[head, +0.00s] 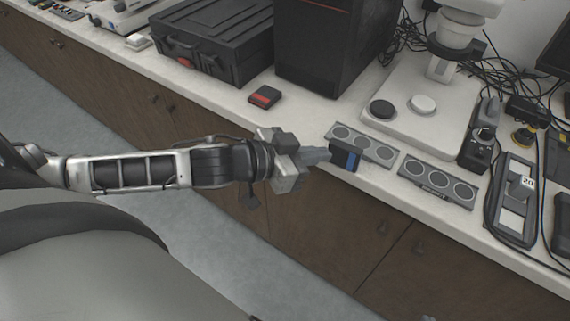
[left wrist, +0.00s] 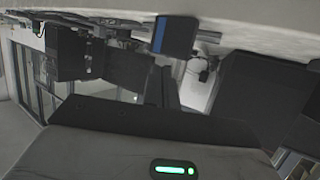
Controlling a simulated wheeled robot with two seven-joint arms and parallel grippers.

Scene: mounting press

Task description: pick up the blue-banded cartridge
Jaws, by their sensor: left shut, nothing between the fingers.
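The blue-banded cartridge (head: 345,157) is a small dark block with a blue stripe, at the bench's front edge just in front of the left round-socketed plate. My left gripper (head: 326,156) comes in from the left. Its fingers are closed together and empty, with the tips right beside the cartridge's left side; I cannot tell if they touch it. In the left wrist view the cartridge (left wrist: 177,36) shows at the top, past the fingertips. My right gripper is out of view.
Two grey plates with round sockets (head: 362,144) (head: 437,181) lie along the front edge. A red-marked cartridge (head: 265,96) lies farther left. A black case (head: 212,40), a dark tower (head: 335,45) and a microscope-like stand (head: 423,127) are behind. Bench (head: 300,118) is clear left of the plates.

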